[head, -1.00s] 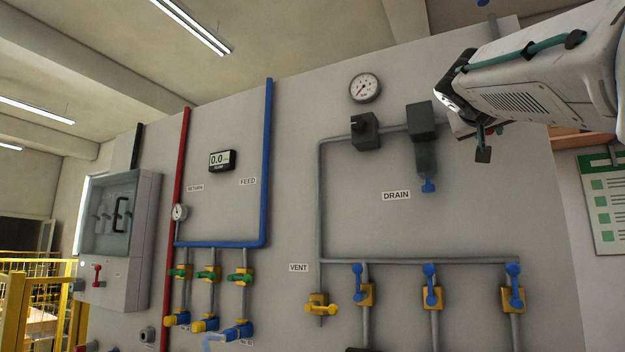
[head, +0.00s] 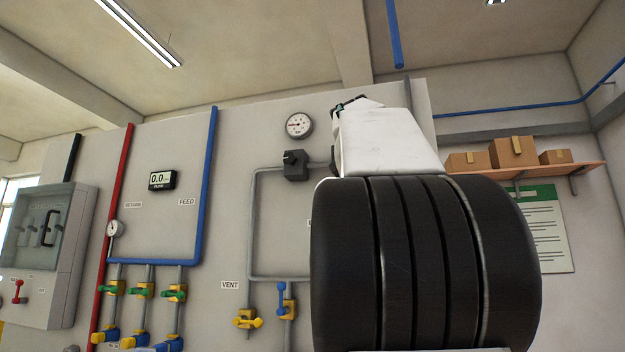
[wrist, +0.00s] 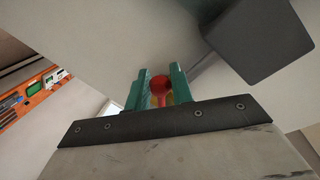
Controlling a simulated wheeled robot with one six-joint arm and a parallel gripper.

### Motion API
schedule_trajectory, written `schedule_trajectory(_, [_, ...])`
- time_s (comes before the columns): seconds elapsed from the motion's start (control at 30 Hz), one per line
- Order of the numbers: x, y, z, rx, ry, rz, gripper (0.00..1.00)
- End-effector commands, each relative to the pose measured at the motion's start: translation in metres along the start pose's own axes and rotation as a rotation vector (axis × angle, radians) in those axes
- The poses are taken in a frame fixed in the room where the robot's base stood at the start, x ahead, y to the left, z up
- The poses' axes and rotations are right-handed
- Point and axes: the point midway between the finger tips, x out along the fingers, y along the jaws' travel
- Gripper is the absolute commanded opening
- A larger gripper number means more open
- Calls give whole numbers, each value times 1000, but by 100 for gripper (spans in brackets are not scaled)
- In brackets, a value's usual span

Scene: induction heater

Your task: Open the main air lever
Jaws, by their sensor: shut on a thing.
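In the wrist view my gripper (wrist: 158,88) has its two green fingers on either side of a red round-ended lever (wrist: 160,83). It is shut on this lever, and yellow parts show behind it. In the head view my dark arm link and white wrist cover the lever and the gripper. The pressure gauge (head: 299,125) sits on the grey wall panel above a black valve block (head: 295,165), with its red needle pointing left.
A dark box (wrist: 258,42) with a grey pipe stands close by in the wrist view. In the head view a yellow vent valve (head: 247,319) and a blue-handled valve (head: 288,300) are lower on the panel. A shelf (head: 575,170) holds cartons at right.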

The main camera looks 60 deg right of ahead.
Motion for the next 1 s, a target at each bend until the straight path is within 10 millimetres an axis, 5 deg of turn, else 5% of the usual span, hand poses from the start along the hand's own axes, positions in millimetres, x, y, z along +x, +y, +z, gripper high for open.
schedule_trajectory(0.5, [-6,-26,-14,450,-83,-20,0])
schedule_trajectory(1.0, [-9,-36,-22,658,-125,-30,0])
